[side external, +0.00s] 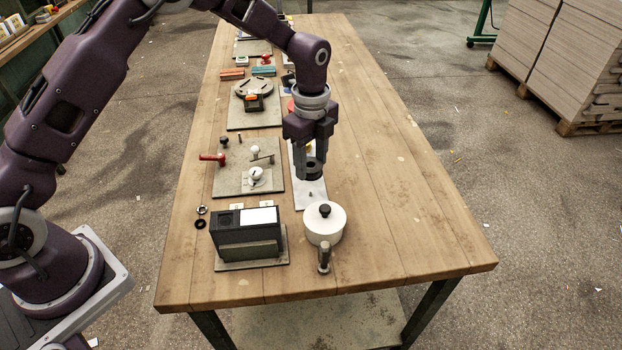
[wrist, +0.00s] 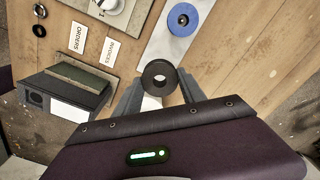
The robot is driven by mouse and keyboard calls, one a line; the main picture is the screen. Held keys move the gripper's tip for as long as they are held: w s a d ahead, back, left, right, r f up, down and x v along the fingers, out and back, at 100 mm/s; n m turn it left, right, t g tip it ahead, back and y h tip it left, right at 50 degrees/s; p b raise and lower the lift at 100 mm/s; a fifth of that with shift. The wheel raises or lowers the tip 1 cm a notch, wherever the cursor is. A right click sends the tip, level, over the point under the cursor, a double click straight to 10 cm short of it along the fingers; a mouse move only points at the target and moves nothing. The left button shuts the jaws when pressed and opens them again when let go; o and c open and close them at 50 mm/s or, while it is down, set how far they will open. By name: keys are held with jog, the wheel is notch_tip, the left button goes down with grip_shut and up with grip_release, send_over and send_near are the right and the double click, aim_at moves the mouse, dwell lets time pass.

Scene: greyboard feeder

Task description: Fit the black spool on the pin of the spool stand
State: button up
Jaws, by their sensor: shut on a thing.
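My gripper (side external: 311,160) is shut on the black spool (side external: 313,174) and holds it above the table. In the wrist view the black spool (wrist: 148,75) shows as a ring between the two fingertips (wrist: 158,88), its hole facing the camera. The spool stand seems to be the pale narrow plate (side external: 317,198) under and behind my gripper. In the wrist view a blue spool (wrist: 182,20) sits farther along the plate (wrist: 160,45). The spool and gripper hide part of the plate there.
A white lidded pot (side external: 323,229) stands just in front of the plate, its handle toward the camera. A black box (side external: 245,232) on a board stands to the left. A grey board with knobs (side external: 238,180) lies left of the plate. The table's right side is clear.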

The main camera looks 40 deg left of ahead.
jog(key=shift+w+a+r, duration=0.1)
jog(key=shift+a+r, duration=0.2)
jog(key=shift+r, duration=0.25)
jog(key=shift+w+a+r, duration=0.1)
jog(key=shift+a+r, duration=0.15)
jog(key=shift+r, duration=0.3)
jog(key=w+a+f+n, duration=0.1)
jog(key=a+n, duration=0.1)
jog(key=a, duration=0.4)
jog(key=w+a+f+n, duration=0.1)
jog(key=a+n, duration=0.1)
jog(key=a, duration=0.5)
jog(key=w+a+n, duration=0.1)
jog(key=a+n, duration=0.1)
jog(key=a, duration=0.5)
jog(key=shift+w+f, duration=0.4)
jog(key=shift+a+f, duration=0.1)
jog(key=shift+f, duration=2.1)
jog(key=shift+f, duration=1.05)
jog(key=o, duration=1.4)
jog(key=shift+r, duration=3.55)
